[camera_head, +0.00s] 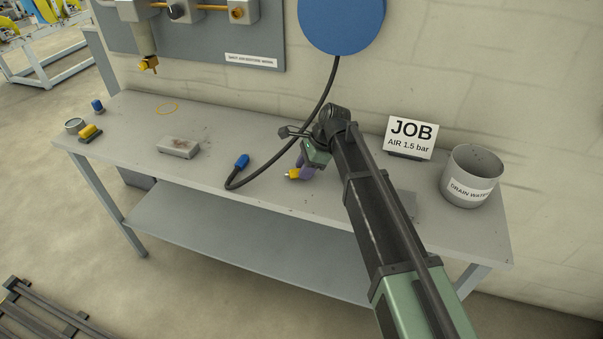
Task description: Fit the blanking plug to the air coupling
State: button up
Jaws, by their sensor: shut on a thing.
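My arm hides part of the bench.
A black hose (325,92) runs from the blue reel (341,20) to the bench.

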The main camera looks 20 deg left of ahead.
jog(key=shift+r+p, duration=1.8)
jog(key=shift+r, duration=0.3)
